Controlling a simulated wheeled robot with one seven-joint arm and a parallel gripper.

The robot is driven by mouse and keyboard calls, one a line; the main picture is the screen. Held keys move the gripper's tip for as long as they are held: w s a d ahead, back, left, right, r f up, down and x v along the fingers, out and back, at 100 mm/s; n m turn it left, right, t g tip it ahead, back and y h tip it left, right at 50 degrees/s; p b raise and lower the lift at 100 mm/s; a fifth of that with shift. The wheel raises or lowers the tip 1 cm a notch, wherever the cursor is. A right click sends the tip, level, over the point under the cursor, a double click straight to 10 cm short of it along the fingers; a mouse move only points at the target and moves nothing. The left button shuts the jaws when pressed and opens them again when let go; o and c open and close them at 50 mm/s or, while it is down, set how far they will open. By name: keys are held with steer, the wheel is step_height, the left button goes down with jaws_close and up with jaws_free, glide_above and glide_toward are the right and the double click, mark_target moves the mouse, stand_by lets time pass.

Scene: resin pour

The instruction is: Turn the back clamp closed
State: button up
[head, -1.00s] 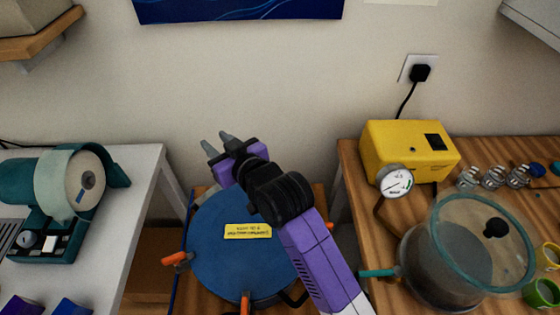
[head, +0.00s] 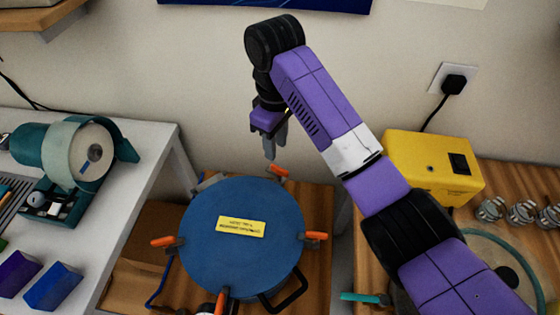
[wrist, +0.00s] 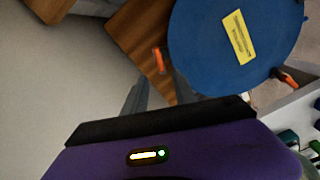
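The blue round lid (head: 240,255) with a yellow label lies on a pot with orange-handled clamps around its rim. The back clamp (head: 278,170) has its short orange handle at the far edge of the lid, just right of centre. My gripper (head: 274,152) points down just above and behind this handle, with its fingers apart and nothing between them. In the wrist view the back clamp's orange handle (wrist: 159,60) shows just beyond the open fingertips, roughly in line with the gap, and no contact shows. The lid (wrist: 210,45) fills the upper right there.
The left clamp (head: 163,241), right clamp (head: 316,236) and front clamp (head: 220,303) stick out from the lid's rim. A white table (head: 150,150) stands to the left. The yellow pump (head: 430,165) and a glass-lidded chamber (head: 500,265) are on the right bench. The wall is close behind.

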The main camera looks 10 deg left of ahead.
mark_target(277, 167)
steer(key=shift+s+d+f, duration=0.1)
steer(key=shift+d+f, duration=0.05)
steer(key=shift+f, duration=0.2)
steer(key=shift+f+p, duration=0.35)
steer(key=shift+f, duration=3.25)
jaws_close()
